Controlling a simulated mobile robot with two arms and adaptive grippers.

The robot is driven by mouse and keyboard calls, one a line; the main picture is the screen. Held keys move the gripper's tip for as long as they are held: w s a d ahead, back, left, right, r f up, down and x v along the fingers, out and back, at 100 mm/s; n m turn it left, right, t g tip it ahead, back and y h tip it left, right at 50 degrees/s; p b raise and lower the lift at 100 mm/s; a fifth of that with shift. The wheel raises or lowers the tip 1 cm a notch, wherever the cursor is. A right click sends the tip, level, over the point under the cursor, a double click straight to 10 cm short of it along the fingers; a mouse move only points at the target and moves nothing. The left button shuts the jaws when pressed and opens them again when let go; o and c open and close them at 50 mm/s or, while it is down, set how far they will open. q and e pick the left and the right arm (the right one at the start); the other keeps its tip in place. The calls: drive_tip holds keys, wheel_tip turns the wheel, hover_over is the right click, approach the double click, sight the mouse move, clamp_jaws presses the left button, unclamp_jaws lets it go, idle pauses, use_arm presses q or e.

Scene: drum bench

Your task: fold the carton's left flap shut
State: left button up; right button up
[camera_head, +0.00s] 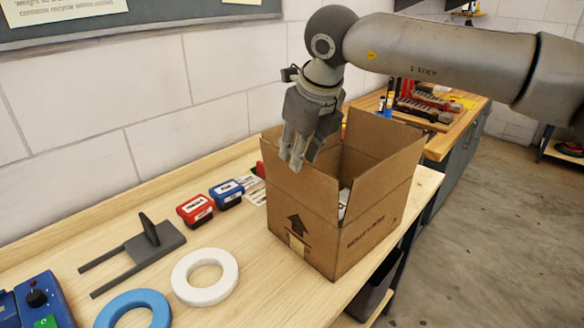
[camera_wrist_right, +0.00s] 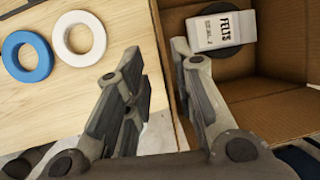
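The cardboard carton (camera_head: 357,225) stands open on the bench, with its upper panels standing upright. Its left side (camera_head: 318,197), with a printed arrow below, rises beside my right gripper (camera_head: 303,157). In the head view the gripper points down at the carton's upper left edge and partly hides it. In the right wrist view the gripper (camera_wrist_right: 155,55) has its fingers apart, one on the bench side of the carton's edge (camera_wrist_right: 158,38) and one on the inside. I cannot tell whether either finger touches the cardboard. My left gripper is not in view.
Inside the carton lies a white packet labelled FELTS (camera_wrist_right: 222,27). On the bench are red (camera_head: 196,209) and blue (camera_head: 227,193) boxes, a grey forked piece (camera_head: 150,243), white (camera_head: 228,281) and blue (camera_head: 125,303) rings, and a blue control box (camera_head: 40,302). A wall stands behind.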

sight(292, 179)
drive_tip(key=x, duration=0.4)
drive_tip(key=shift+r+p, duration=0.1)
drive_tip(key=shift+p, duration=0.2)
drive_tip(key=shift+x, duration=0.95)
drive_tip(key=shift+p+x, duration=0.35)
drive_tip(key=shift+x, duration=0.75)
drive_tip(key=shift+w, duration=0.2)
drive_tip(key=shift+c, duration=0.6)
clamp_jaws()
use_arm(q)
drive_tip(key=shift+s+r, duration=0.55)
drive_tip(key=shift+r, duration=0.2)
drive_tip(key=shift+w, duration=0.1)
